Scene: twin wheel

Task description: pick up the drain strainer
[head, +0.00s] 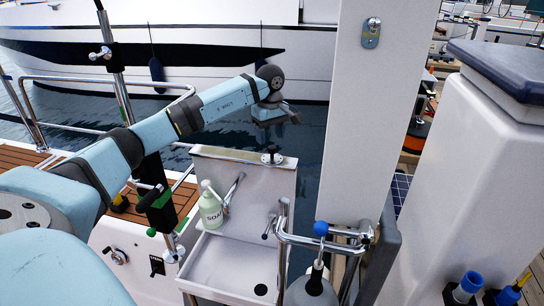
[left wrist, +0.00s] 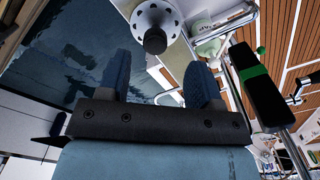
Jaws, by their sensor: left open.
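The drain strainer (head: 272,156) sits on the narrow top ledge of the sink's back panel in the head view, showing a dark knob. In the left wrist view it is a pale round disc with holes and a dark knob (left wrist: 155,42), cut by the top edge. My left gripper (head: 277,120) is above and beyond the ledge, over the water, apart from the strainer. In the left wrist view its two blue fingers (left wrist: 158,62) are spread with nothing between them, and the knob shows just past the fingertips. My right gripper is not in view.
A green soap bottle (head: 211,210) and a tap stand at the sink (head: 225,262), below the ledge. A white post (head: 364,110) rises close to the ledge's right. Chrome rails (head: 283,235) stand in front. Open water (head: 312,130) lies behind the panel.

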